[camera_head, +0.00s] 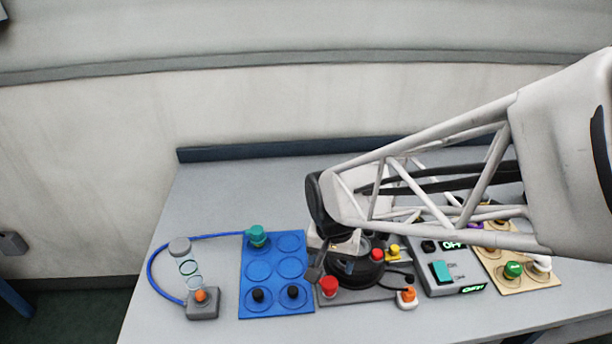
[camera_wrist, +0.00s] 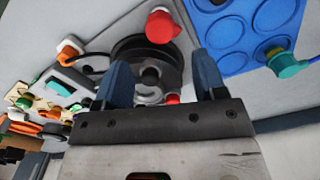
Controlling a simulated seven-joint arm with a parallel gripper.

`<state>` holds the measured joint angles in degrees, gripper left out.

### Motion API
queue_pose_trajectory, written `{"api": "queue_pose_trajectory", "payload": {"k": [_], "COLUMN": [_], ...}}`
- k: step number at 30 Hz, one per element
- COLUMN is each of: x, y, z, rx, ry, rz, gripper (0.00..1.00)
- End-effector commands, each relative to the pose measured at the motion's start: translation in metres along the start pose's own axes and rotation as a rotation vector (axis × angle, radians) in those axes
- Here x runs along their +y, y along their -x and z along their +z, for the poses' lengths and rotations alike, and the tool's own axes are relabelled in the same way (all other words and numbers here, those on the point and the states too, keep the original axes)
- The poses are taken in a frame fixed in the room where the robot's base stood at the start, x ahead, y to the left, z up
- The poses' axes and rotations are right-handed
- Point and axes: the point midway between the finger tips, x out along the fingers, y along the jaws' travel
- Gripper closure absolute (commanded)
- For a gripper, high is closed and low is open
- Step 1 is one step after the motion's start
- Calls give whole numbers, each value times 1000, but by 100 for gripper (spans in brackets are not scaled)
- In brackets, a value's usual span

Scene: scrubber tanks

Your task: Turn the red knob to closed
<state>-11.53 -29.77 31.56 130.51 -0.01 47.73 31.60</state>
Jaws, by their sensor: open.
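Two red parts show, and I cannot tell for sure which is the red knob. One red knob (camera_head: 328,287) stands at the front left of the dark grey panel; it is large at the top of the wrist view (camera_wrist: 162,26). A smaller red part (camera_head: 377,254) is near the panel's right side. In the wrist view a red piece (camera_wrist: 172,99) shows low between my fingers, partly hidden by my gripper. My gripper (camera_wrist: 160,68) is open above the panel, with blue-grey fingers to either side of a black round disc (camera_wrist: 146,62). Contact cannot be judged.
A blue board (camera_head: 259,270) with round recesses lies left of the panel. A grey box (camera_head: 447,262) with a teal switch and green OFF displays and a tan board (camera_head: 525,277) are to the right. An orange-topped white plug (camera_head: 407,298) lies at the front. The table's left rear is clear.

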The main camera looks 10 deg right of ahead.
Motion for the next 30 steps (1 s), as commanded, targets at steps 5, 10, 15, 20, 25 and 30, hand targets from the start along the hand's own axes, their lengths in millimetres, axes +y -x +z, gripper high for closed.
{"api": "queue_pose_trajectory", "payload": {"k": [5, 10, 15, 20, 25, 30], "x": [0, 0, 0, 1, 1, 0], "y": [0, -4, -16, -34, -55, -70], "z": [0, 0, 0, 0, 0, 0], "rx": [0, -1, -1, -2, -2, -1], "ry": [0, 0, 1, 1, 1, 1], "rz": [0, 0, 1, 1, 1, 1], "gripper": [36, 36, 36, 36, 36, 36]}}
